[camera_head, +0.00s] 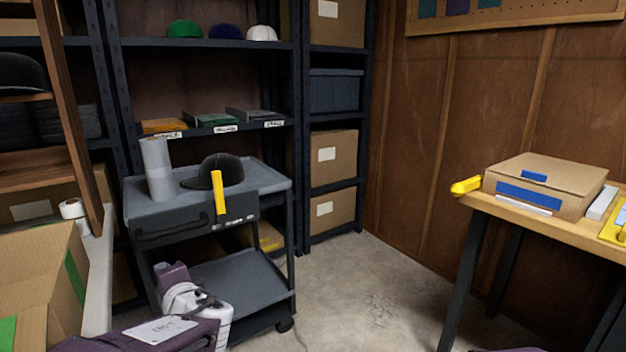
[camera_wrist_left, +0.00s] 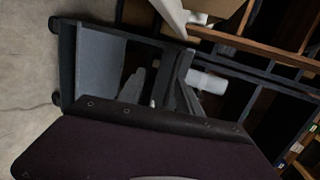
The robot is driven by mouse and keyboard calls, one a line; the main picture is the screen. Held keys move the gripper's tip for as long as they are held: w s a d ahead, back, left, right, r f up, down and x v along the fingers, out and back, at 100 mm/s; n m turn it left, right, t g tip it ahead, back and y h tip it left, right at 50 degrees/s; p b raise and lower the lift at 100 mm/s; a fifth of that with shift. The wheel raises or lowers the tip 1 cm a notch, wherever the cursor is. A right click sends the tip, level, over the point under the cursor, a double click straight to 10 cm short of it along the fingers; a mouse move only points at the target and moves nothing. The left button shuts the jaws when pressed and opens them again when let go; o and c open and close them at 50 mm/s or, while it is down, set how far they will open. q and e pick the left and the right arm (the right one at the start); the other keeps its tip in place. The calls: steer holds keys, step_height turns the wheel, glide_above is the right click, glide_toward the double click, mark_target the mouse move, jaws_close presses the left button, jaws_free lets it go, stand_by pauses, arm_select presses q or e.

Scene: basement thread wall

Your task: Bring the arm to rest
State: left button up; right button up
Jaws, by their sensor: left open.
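My left arm comes in low at the left of the head view, with a purple link and a white wrist part in front of the grey cart (camera_head: 255,275). In the left wrist view, the grey fingers of my left gripper (camera_wrist_left: 158,88) stand apart with nothing seen between them. The cart's lower shelf (camera_wrist_left: 98,65) shows behind them. On the cart's top, a dark cap (camera_head: 222,168) sits beside a grey roll (camera_head: 157,170). A yellow tag (camera_head: 219,192) hangs at the cap's front. My right gripper is out of view.
Dark shelving (camera_head: 300,150) stands behind the cart. An open cardboard box (camera_head: 35,285) is close at the left. A wooden table (camera_head: 540,222) at the right bears a closed cardboard box (camera_head: 545,180). The concrete floor (camera_head: 370,290) between cart and table is clear.

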arm_select(q)
steer(key=s+f+n+g+h+p, duration=0.3)
steer(key=s+f+n+g+p, duration=0.2)
steer(key=s+f+g, duration=0.5)
steer(key=s+d+f+n+h, duration=0.5)
steer(key=s+d+f+h, duration=0.3)
steer(key=d, duration=0.4)
step_height(320, 180, up, 38)
steer(key=y+p, duration=0.1)
steer(key=p, duration=3.7)
steer(key=shift+f+p, duration=0.15)
steer(key=shift+p, duration=0.25)
